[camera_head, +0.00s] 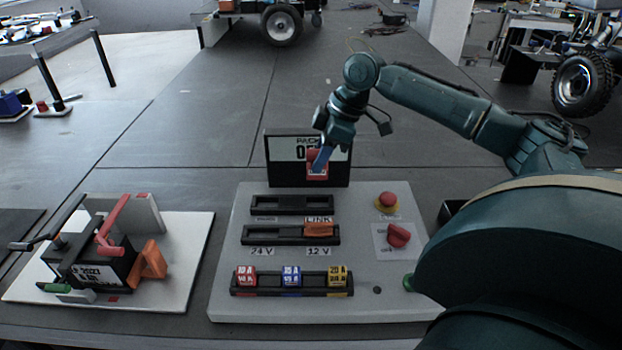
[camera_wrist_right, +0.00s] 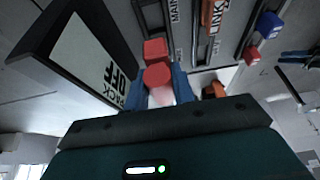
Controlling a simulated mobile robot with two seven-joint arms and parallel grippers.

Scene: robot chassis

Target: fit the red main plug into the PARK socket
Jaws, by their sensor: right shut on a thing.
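The red main plug (camera_head: 317,172) is in my right gripper (camera_head: 319,160), in front of the lower part of the black display and behind the upper slot bar (camera_head: 292,205). In the right wrist view the red plug (camera_wrist_right: 158,74) shows between the blue fingers of the right gripper (camera_wrist_right: 163,88). The fingers are shut on it. The upper slot bar looks empty; its left label, where PARK might be, is too small to read. In the wrist view a MAIN label shows beside a dark slot (camera_wrist_right: 153,14). I cannot tell whether the plug touches any socket. My left gripper is not in view.
The display (camera_head: 283,150) reads OFF. An orange link plug (camera_head: 318,229) sits at the 12 V end of the lower bar. Red, blue and yellow fuses fill the front bar. A red stop button (camera_head: 388,199) and red rotary switch (camera_head: 398,236) are at right. A black-box fixture (camera_head: 98,265) stands left.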

